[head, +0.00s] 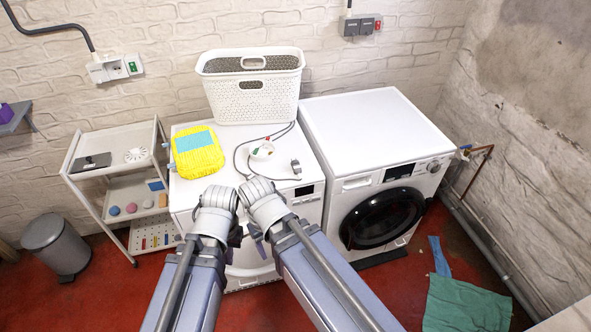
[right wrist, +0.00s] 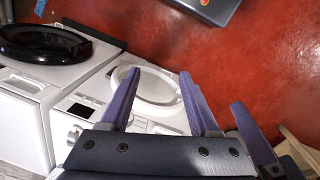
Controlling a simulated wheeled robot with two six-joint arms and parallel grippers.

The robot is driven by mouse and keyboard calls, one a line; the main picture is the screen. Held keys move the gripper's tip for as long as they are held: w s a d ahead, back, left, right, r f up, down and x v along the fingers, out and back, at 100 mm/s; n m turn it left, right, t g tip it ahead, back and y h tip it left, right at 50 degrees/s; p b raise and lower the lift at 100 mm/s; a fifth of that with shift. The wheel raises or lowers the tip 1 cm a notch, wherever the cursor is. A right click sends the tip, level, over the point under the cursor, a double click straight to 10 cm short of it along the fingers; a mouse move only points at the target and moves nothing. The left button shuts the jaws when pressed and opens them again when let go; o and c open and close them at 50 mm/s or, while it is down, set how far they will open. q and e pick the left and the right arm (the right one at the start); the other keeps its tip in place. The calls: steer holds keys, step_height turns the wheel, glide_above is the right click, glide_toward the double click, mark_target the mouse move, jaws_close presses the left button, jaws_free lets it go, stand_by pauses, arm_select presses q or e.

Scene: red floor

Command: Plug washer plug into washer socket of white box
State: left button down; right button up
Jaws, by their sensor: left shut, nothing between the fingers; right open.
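A grey plug (head: 296,168) lies at the right side of the left washer's top, with a dark cable (head: 238,160) looping beside it. I cannot tell for certain that it is the washer plug. The white socket box (head: 108,69) is on the back wall at upper left, with a green part at its right end. My left gripper (head: 238,238) is shut and empty, low before the left washer (head: 307,207). It seems to show at the right of the right wrist view (right wrist: 240,106). My right gripper (right wrist: 160,73) is open and empty, in front of the same washer.
A second washer (head: 372,125) stands right. A shelf cart (head: 83,162) and grey bin (head: 55,243) stand left. A grey socket box (head: 360,25) hangs higher.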

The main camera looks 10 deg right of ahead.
steer(key=shift+o, duration=0.7)
steer(key=w+f+t+y+b, duration=0.2)
steer(key=w+f+t+b, duration=0.1)
steer(key=w+f+b, duration=0.5)
steer(key=shift+w+a+y, duration=0.25)
steer(key=shift+w+y, duration=0.05)
steer(key=shift+w, duration=0.15)
steer(key=m+t+b, duration=0.3)
steer(key=t+b, duration=0.9)
steer(key=b, duration=0.6)
glide_toward(299, 171)
steer(key=shift+w+a+f, duration=0.3)
steer(key=shift+w+a, duration=0.05)
steer(key=shift+w, duration=0.2)
steer(key=shift+w+a+f, duration=0.25)
steer(key=shift+w+a, duration=0.05)
steer(key=shift+w, duration=0.3)
steer(key=shift+d+r+h, duration=0.2)
steer(key=shift+d+h, duration=0.1)
steer(key=shift+h, duration=0.1)
steer(key=shift+w, duration=0.1)
steer(key=shift+b+x, duration=1.15)
steer(key=shift+x, duration=3.05)
